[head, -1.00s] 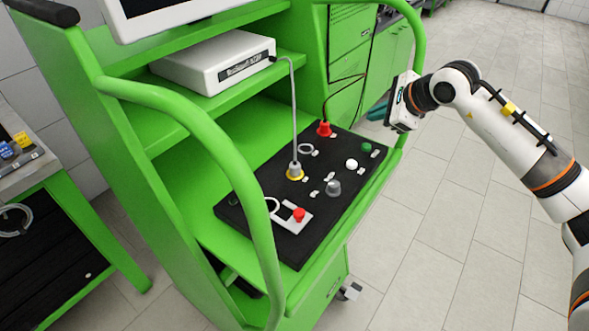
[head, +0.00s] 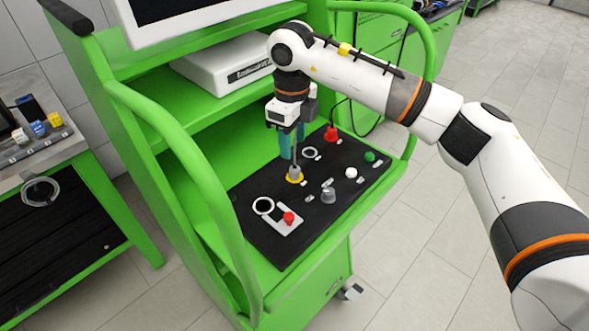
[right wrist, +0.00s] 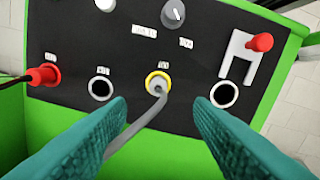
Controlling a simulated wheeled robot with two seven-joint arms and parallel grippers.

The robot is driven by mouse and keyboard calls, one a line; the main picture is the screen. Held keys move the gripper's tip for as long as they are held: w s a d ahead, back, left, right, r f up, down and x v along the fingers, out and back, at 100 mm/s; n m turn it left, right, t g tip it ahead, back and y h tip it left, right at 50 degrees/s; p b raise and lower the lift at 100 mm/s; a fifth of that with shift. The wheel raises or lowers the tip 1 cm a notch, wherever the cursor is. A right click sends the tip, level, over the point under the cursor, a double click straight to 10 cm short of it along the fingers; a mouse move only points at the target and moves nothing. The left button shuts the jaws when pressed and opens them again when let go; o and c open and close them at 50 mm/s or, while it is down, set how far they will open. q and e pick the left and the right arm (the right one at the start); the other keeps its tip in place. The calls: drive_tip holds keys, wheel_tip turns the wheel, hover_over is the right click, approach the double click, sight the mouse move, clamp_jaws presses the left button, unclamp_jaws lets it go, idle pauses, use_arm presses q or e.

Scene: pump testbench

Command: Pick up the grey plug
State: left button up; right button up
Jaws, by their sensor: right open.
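The grey plug (head: 296,172) sits upright in the yellow-ringed socket of the black panel (head: 250,235). Its grey cable rises into my right gripper's space, and the arm hides its upper part. My right gripper (head: 291,152) points down just above the plug, with teal fingers open. In the right wrist view the grey plug (right wrist: 158,84) shows ahead, between the two spread fingertips and a little beyond them. The cable runs back between the fingers, apart from the right one; whether it touches the left one I cannot tell. My left gripper is not in view.
A red plug (head: 331,133) stands at the panel's back. Empty ringed sockets (head: 262,205) lie either side of the grey plug. A grey knob (head: 328,195), a red lever (head: 289,217) and white and green buttons are nearby. Green rails (head: 170,130) and a shelf with a white box (head: 222,70) flank the panel.

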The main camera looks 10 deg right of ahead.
sight(295, 168)
wheel_tip(295, 168, down, 3)
drive_tip(key=shift+r+p, duration=0.1)
drive_tip(key=shift+p, duration=0.25)
drive_tip(key=f+p, duration=0.2)
drive_tip(key=f, duration=0.2)
drive_tip(key=shift+d+f, duration=0.1)
drive_tip(key=shift+d, duration=0.1)
drive_tip(key=shift+f, duration=0.6)
drive_tip(key=c, duration=0.9)
